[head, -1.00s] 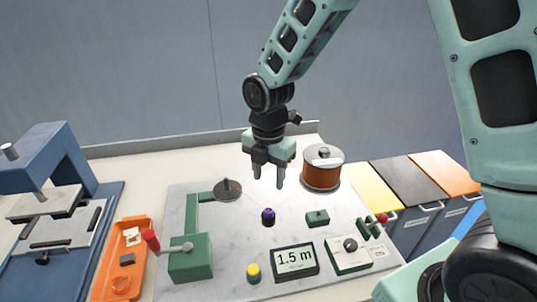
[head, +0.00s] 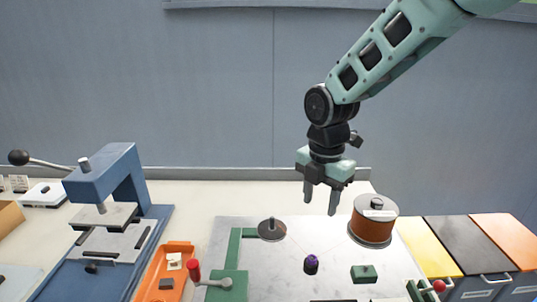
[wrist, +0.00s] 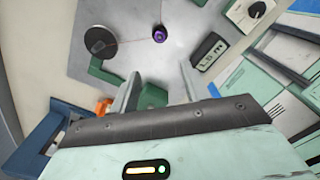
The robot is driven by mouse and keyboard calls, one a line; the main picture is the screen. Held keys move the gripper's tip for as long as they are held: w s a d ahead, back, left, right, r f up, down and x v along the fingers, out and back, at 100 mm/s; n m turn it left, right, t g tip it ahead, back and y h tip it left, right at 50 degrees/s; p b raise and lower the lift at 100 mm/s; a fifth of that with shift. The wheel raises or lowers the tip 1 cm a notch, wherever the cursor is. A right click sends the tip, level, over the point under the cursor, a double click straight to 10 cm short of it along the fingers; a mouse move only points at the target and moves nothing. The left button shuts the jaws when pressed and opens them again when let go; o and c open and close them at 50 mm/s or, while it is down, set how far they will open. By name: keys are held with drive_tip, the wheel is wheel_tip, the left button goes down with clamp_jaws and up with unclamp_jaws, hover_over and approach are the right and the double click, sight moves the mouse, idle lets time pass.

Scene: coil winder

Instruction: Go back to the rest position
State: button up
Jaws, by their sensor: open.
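My gripper (head: 321,196) is open and empty, held in the air above the back of the marble winder board (head: 300,248). In the head view its fingers point down, left of the copper wire spool (head: 373,221). A purple-topped post (head: 311,264) stands below it on the board. A dark round disc with a peg (head: 272,229) is to the left. In the wrist view the two fingers (wrist: 160,88) are apart with nothing between them, and the purple post (wrist: 159,34) and dark disc (wrist: 100,41) lie beyond.
A blue press (head: 110,185) and an orange tray (head: 171,270) stand left of the board. Yellow, black and orange bins (head: 458,246) are at the right. Space around my gripper is free.

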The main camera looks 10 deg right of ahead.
drive_tip(key=s+a+m, duration=0.3)
drive_tip(key=s+m, duration=0.5)
drive_tip(key=s, duration=0.3)
drive_tip(key=s+a+r+m, duration=0.1)
drive_tip(key=s+a+m, duration=0.2)
drive_tip(key=s+m, duration=0.6)
drive_tip(key=s, duration=0.3)
drive_tip(key=shift+a+r+y, duration=0.15)
drive_tip(key=shift+r+y, duration=0.1)
drive_tip(key=shift+y, duration=0.05)
idle(0.6)
